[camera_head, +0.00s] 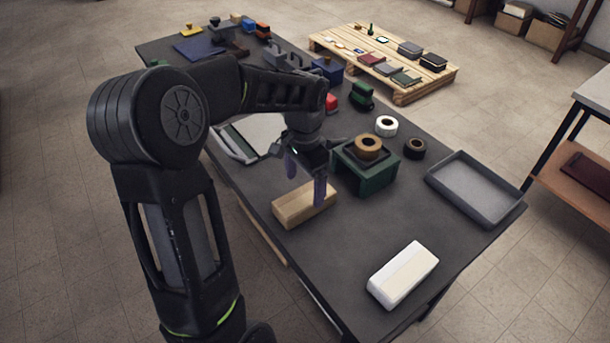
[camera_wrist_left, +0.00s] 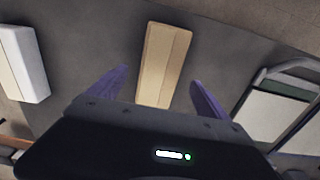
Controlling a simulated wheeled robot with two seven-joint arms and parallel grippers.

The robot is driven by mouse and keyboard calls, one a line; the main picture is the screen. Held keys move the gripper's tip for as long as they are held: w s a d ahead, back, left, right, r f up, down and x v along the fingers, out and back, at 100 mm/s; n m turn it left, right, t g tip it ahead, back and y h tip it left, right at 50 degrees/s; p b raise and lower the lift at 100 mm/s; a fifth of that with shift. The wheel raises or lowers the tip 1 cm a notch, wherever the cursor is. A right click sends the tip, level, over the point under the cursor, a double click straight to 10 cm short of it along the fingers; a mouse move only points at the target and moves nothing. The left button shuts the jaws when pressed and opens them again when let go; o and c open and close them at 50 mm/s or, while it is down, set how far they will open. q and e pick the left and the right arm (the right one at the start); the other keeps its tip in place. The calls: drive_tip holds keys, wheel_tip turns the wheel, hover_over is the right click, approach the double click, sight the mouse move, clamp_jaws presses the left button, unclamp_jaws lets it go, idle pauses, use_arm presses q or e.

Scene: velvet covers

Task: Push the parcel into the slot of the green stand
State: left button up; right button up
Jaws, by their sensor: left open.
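A tan box with a lengthwise strip, which looks like the parcel (camera_head: 296,209), lies flat on the dark table, in front of and left of the green stand. In the left wrist view the parcel (camera_wrist_left: 163,62) appears between and beyond my fingers. The green stand (camera_head: 370,181) has a tan tape roll (camera_head: 367,147) on top; its slot is dark and partly hidden by my gripper. My left gripper (camera_head: 305,179) is open and empty, its purple fingers over the parcel; whether they touch it I cannot tell. My right gripper is not in view.
A white box (camera_head: 403,275) lies near the front edge. A clipboard-like frame (camera_head: 252,137) lies at the left. Bare table separates parcel and white box.

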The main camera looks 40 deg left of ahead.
sight(306, 196)
use_arm(q)
drive_tip(key=shift+f, duration=2.8)
drive_tip(key=shift+c, duration=0.2)
drive_tip(key=c, duration=1.8)
drive_tip(key=shift+w, duration=0.1)
drive_tip(key=shift+w+d, duration=0.2)
drive_tip(key=shift+w, duration=0.5)
drive_tip(key=shift+w+d, duration=0.2)
drive_tip(key=shift+w, duration=0.45)
drive_tip(key=shift+w+d+p, duration=0.15)
drive_tip(key=shift+w+d, duration=0.1)
drive_tip(key=shift+w, duration=0.5)
drive_tip(key=shift+w+d+p, duration=0.2)
drive_tip(key=shift+w, duration=0.6)
drive_tip(key=shift+w+d+p, duration=0.15)
drive_tip(key=shift+w+d, duration=0.1)
drive_tip(key=shift+w, duration=0.5)
